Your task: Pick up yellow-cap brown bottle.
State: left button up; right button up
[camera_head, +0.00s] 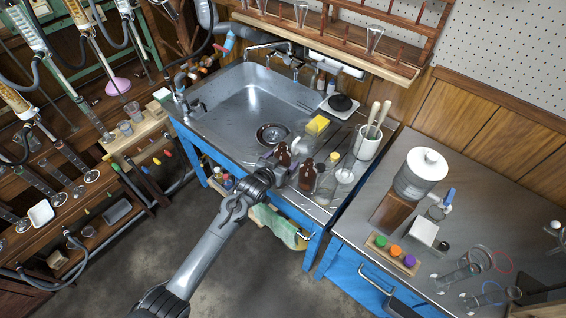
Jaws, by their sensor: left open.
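Brown bottles stand close together on the drainboard right of the sink basin. One brown bottle (283,157) is nearest my gripper, and another brown bottle (307,178) stands to its right. Their caps are too small to tell which one is yellow. My left gripper (273,167) is open at the front edge of the sink, just left of and below the nearest bottle. Its fingers are small and partly blend with the bottles, so I cannot tell whether they touch one. My right gripper is not in view.
The faucet (268,47) rises behind the basin (250,95). A steel bench (465,205) stands to the right.

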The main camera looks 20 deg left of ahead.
pick_arm(q)
jog(key=shift+w+f, duration=0.2)
jog(key=shift+w, duration=0.35)
jog(key=shift+c, duration=0.2)
jog(key=c, duration=1.2)
jog(key=shift+r, duration=0.2)
